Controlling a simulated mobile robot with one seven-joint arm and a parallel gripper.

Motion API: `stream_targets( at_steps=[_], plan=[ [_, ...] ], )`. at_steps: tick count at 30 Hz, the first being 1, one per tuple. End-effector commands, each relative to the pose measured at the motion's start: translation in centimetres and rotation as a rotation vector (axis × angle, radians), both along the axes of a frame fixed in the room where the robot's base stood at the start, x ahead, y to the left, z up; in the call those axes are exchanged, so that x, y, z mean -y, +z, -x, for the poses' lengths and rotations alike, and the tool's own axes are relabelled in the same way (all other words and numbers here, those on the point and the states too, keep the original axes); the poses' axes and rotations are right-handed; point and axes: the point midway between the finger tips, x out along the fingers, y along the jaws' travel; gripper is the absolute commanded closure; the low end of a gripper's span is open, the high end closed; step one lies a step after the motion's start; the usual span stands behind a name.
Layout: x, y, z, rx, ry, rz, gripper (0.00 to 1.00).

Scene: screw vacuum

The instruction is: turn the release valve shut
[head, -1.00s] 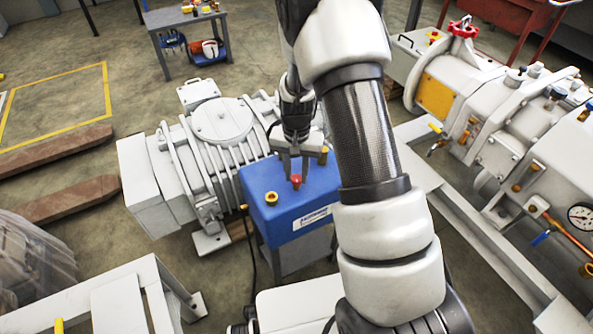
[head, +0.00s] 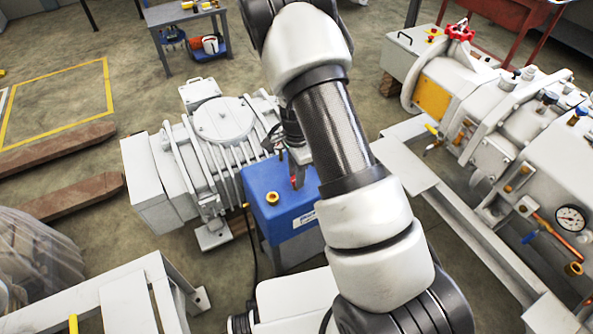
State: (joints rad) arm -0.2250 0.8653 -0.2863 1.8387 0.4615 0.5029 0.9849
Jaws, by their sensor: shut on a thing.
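The small red valve (head: 293,183) stands on top of the blue box (head: 268,208), right of a brass fitting (head: 272,198). I take it to be the release valve. My gripper (head: 296,178) points down at it from above and is shut on it. The jaws are seen nearly edge-on, so the exact contact is hard to see. My arm covers the right part of the blue box and whatever lies behind it.
A grey ribbed pump (head: 222,120) stands directly behind and left of the blue box. At right is a large white machine with a red handwheel (head: 460,31) and a gauge (head: 570,218). A grey frame (head: 110,300) fills the lower left.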

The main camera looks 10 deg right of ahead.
Motion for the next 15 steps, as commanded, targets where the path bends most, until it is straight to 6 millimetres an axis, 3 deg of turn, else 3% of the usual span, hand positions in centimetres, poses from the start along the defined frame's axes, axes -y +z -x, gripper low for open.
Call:
stream_targets(
  at_steps=[15],
  plan=[
    [-0.15, -0.02, 0.07, -0.002, -0.214, -0.002, 0.95]
  ],
)
